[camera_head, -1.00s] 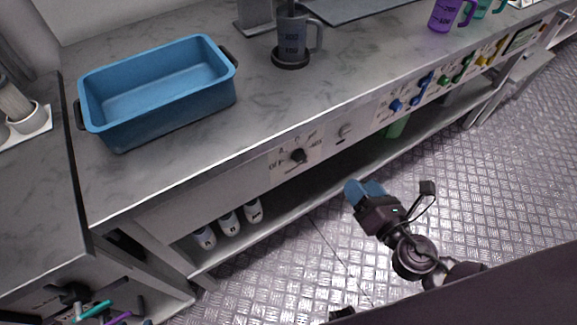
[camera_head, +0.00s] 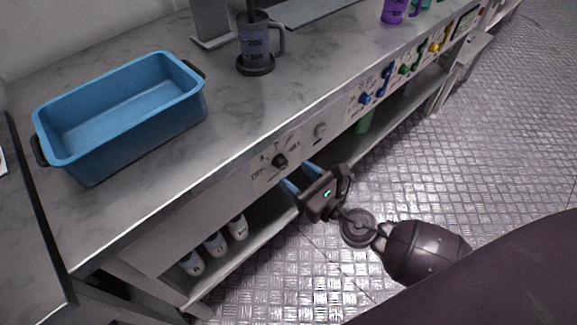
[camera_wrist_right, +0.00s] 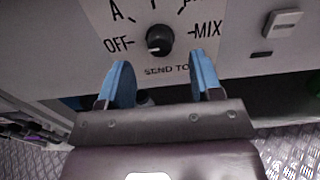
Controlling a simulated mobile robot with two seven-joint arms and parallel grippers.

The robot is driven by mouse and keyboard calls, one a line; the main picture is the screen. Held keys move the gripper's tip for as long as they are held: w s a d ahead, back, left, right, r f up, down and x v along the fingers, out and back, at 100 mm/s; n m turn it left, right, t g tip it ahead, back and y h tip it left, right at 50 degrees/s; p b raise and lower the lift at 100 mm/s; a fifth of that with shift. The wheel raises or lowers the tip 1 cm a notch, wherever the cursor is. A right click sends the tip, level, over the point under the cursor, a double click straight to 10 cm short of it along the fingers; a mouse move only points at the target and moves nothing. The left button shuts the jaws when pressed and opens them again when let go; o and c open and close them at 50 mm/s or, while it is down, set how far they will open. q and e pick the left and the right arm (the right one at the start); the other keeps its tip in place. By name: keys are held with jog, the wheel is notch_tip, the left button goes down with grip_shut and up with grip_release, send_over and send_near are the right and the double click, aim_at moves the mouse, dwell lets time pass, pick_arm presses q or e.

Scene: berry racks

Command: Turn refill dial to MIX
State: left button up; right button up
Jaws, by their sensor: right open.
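The refill dial is a black round knob (camera_head: 280,161) on a white plate on the counter's front face.
A blue bin (camera_head: 122,139) and a measuring cup (camera_head: 255,42) stand on the counter (camera_head: 222,110). A switch (camera_head: 320,130) sits right of the dial, with coloured knobs (camera_head: 365,98) farther along. White bottles (camera_head: 215,243) stand on the lower shelf. The floor in front is clear.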

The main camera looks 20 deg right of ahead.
aim_at(284, 165)
pick_arm(q)
jog(key=shift+r, duration=0.15)
pick_arm(e)
jog(key=shift+x, duration=1.95)
jog(key=shift+s, duration=0.1)
jog(key=c, duration=0.9)
pick_arm(q)
jog(key=shift+r, duration=0.1)
